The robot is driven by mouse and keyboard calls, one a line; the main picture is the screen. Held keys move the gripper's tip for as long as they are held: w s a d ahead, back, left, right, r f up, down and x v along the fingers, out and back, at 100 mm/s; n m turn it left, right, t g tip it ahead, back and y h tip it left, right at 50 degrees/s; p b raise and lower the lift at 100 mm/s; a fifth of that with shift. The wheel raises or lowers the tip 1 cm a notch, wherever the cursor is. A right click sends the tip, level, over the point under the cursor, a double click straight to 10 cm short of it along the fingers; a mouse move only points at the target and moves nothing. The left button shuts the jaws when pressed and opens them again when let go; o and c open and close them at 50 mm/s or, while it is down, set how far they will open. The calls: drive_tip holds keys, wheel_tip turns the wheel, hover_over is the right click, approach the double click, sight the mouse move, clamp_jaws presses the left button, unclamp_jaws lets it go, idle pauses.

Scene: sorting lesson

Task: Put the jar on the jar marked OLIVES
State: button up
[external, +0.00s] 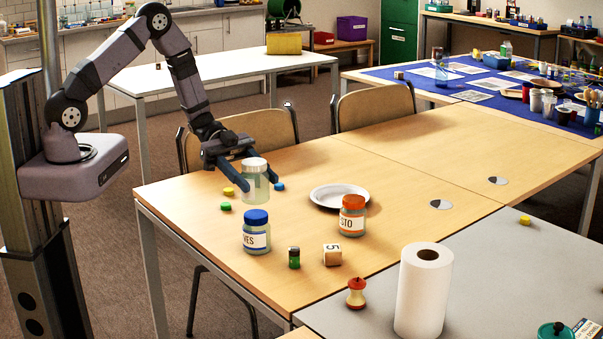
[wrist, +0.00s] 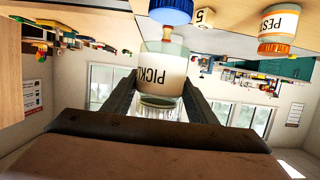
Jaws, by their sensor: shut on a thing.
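My gripper (external: 260,187) is shut on a pale green glass jar (external: 256,176) with a white lid, upright between its fingers. In the wrist view, which is upside down, this jar (wrist: 160,72) shows a label reading "PICK", its end cut off. I cannot tell exactly how far its base is above the table. The jar marked OLIVES (external: 256,236) has a blue lid and stands upright on the wooden table, nearer the camera than my gripper. Only "VES" of its label shows. Its blue lid also shows at the top of the wrist view (wrist: 170,12), close to the held jar.
An orange-lidded jar (external: 352,217), labelled "STO" as seen, stands right of the OLIVES jar. A paper roll (external: 423,295) stands in front.

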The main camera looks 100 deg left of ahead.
sight(264, 200)
drive_tip(key=shift+f, duration=1.65)
drive_tip(key=shift+f, duration=0.2)
drive_tip(key=o, duration=1.2)
drive_tip(key=shift+c, duration=0.2)
drive_tip(key=shift+r, duration=0.2)
drive_tip(key=b+v, duration=0.2)
drive_tip(key=v, duration=1)
